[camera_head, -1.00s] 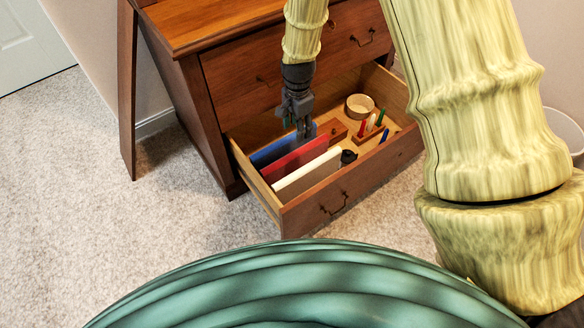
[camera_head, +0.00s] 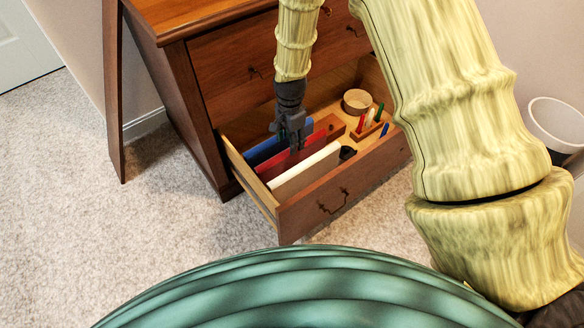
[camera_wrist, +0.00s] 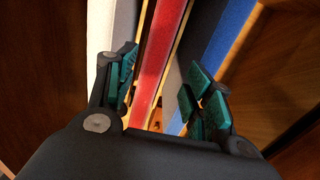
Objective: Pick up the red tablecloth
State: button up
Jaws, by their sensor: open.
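The red tablecloth (camera_head: 292,160) stands on edge in the open drawer, between a blue folded cloth (camera_head: 268,147) and a white one (camera_head: 306,171). In the wrist view the red tablecloth (camera_wrist: 162,52) runs as an upright strip between my fingers. My gripper (camera_head: 294,150) points down over it in the head view. In the wrist view my gripper (camera_wrist: 162,92) is open, one finger pair on each side of the red cloth, with gaps between. The white cloth (camera_wrist: 101,25) is by the left fingers, the blue cloth (camera_wrist: 222,45) by the right.
The drawer (camera_head: 340,190) also holds a round container (camera_head: 357,101), a wooden holder with coloured markers (camera_head: 370,124) and a small black object (camera_head: 347,153). A white bin (camera_head: 556,122) stands at the right. Carpet (camera_head: 90,220) is clear at the left.

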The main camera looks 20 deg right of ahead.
jog(key=f+b, duration=0.1)
jog(key=f, duration=0.2)
jog(key=f+b, duration=0.1)
jog(key=f, duration=0.1)
jog(key=shift+s+d+b, duration=0.15)
jog(key=shift+s+b, duration=0.2)
jog(key=shift+c, duration=0.2)
grip_shut()
